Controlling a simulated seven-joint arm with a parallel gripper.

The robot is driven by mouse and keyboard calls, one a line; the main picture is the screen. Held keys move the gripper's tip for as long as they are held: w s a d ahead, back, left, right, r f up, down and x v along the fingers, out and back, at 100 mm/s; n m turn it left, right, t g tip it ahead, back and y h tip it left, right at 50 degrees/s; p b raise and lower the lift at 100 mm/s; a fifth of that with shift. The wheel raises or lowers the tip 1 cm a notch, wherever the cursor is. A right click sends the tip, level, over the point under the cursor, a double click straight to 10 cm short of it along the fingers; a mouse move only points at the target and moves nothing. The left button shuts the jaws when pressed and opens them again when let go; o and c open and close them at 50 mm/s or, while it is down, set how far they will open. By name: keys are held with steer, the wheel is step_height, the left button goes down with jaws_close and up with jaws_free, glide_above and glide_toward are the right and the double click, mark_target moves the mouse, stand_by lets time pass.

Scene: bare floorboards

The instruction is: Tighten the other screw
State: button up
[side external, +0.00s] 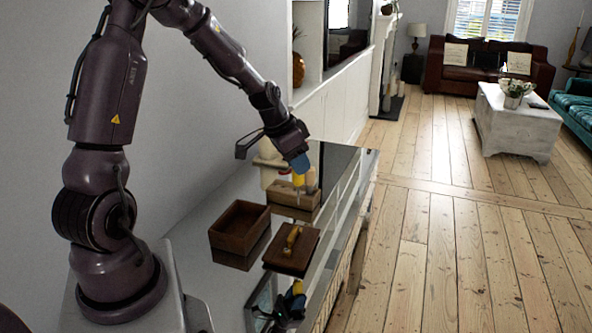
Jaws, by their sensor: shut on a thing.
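My gripper (300,165), with blue fingertips, points down at the far part of the glossy table. It is shut on a yellow-handled tool (298,181), which looks like a screwdriver. The tool is upright over a light wooden block or box (288,198); I cannot tell whether its tip touches anything. No screw can be made out clearly at this size.
An open brown wooden box (235,242) stands left of the square piece. The wall is close at left.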

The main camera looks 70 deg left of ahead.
mark_target(294, 180)
steer(key=shift+f, duration=0.1)
steer(key=shift+f, duration=2.8)
steer(key=n, duration=0.2)
steer(key=n+y, duration=0.1)
steer(key=n, duration=0.1)
steer(key=shift+d+y, duration=0.15)
steer(key=shift+y, duration=0.15)
steer(key=shift+n+g+y, duration=0.5)
steer(key=shift+n+y, duration=0.2)
steer(key=shift+n, duration=1.3)
steer(key=shift+f, duration=0.6)
steer(key=shift+a+m+h, duration=0.2)
steer(key=shift+m+h, duration=0.2)
steer(key=shift+m, duration=0.6)
steer(key=shift+d+m+t+h, duration=0.1)
steer(key=shift+m+t+h, duration=0.25)
steer(key=shift+m, duration=0.65)
